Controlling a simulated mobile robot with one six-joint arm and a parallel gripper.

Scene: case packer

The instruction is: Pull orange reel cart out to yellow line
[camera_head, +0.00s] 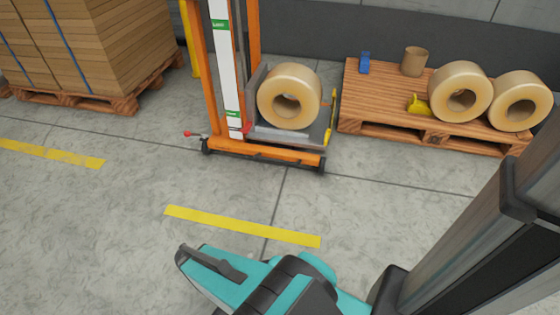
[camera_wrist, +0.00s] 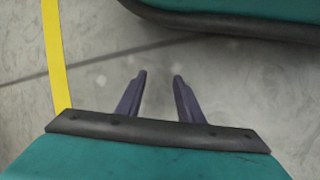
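The orange reel cart (camera_head: 262,152) stands upright against the wall side in the head view, with orange posts and a grey cradle (camera_head: 300,135) bearing a tan tape reel (camera_head: 289,95). A small red-knobbed lever (camera_head: 189,134) sticks out at its lower left. A yellow line (camera_head: 240,226) lies on the floor in front of the cart, apart from it. My arm is folded low in the head view, well short of the cart. In the wrist view my gripper (camera_wrist: 160,75) has its two dark fingers apart with bare floor between them.
A wooden pallet (camera_head: 385,95) to the right holds two tape reels (camera_head: 461,92), a brown core (camera_head: 414,61), a blue item (camera_head: 365,62) and a yellow item (camera_head: 418,105). A pallet of flat cardboard (camera_head: 90,45) stands at the left. The floor between cart and line is clear.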

